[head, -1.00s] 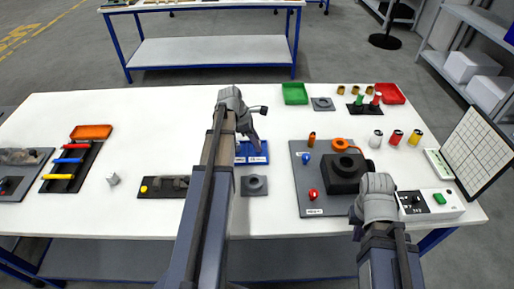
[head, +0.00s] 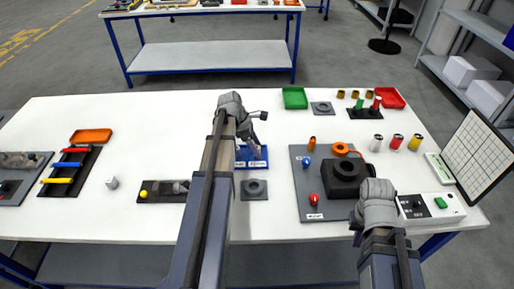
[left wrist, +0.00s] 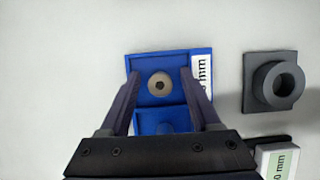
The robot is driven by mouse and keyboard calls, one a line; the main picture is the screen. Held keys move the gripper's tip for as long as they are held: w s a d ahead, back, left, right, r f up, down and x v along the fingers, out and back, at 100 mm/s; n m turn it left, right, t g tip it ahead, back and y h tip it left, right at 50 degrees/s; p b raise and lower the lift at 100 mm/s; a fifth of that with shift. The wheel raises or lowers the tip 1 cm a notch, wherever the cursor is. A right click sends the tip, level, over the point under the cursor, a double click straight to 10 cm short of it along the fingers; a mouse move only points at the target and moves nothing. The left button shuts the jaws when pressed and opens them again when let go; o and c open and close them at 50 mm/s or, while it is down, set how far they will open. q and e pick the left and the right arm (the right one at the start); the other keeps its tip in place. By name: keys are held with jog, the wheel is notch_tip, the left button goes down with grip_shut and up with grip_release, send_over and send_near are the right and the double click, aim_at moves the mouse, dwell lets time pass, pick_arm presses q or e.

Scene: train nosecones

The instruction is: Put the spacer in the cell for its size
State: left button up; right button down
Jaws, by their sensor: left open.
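The spacer (left wrist: 160,85) is a round tan disc with a dark centre hole. In the left wrist view it lies within the far cell of the blue tray (left wrist: 172,57), which has a white "mm" label on its right side. My left gripper (left wrist: 160,82) is open, with one finger on each side of the spacer and gaps between. In the head view my left gripper (head: 254,146) is over the blue tray (head: 252,165), and the spacer cannot be made out. The near cell is partly hidden by the gripper. My right arm's wrist shows, but its fingers are hidden.
A grey block with a round boss (head: 254,188) stands just in front of the blue tray, and it also shows right of it in the left wrist view (left wrist: 277,82). A grey plate (head: 309,177) with a black block (head: 345,177) is to the right.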

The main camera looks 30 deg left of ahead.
pick_arm(q)
jog(key=p+v, duration=1.1)
jog(key=v, duration=0.1)
jog(key=shift+r, duration=0.2)
jog(key=shift+s+f, duration=0.1)
jog(key=s+d+m+y, duration=0.1)
jog(key=s+d+m, duration=0.3)
jog(key=d+m, duration=0.5)
jog(key=s+d+f+m+g+y, duration=0.1)
jog(key=s+d+m+y, duration=0.1)
jog(key=s+d+m, duration=0.3)
jog(key=s+d+m+g+y, duration=0.1)
jog(key=s+d+m, duration=0.4)
jog(key=d+m, duration=0.9)
jog(key=d+y, duration=0.1)
jog(key=d, duration=0.5)
jog(key=shift+d+f, duration=0.2)
jog(key=shift+f, duration=0.05)
jog(key=shift+f, duration=0.2)
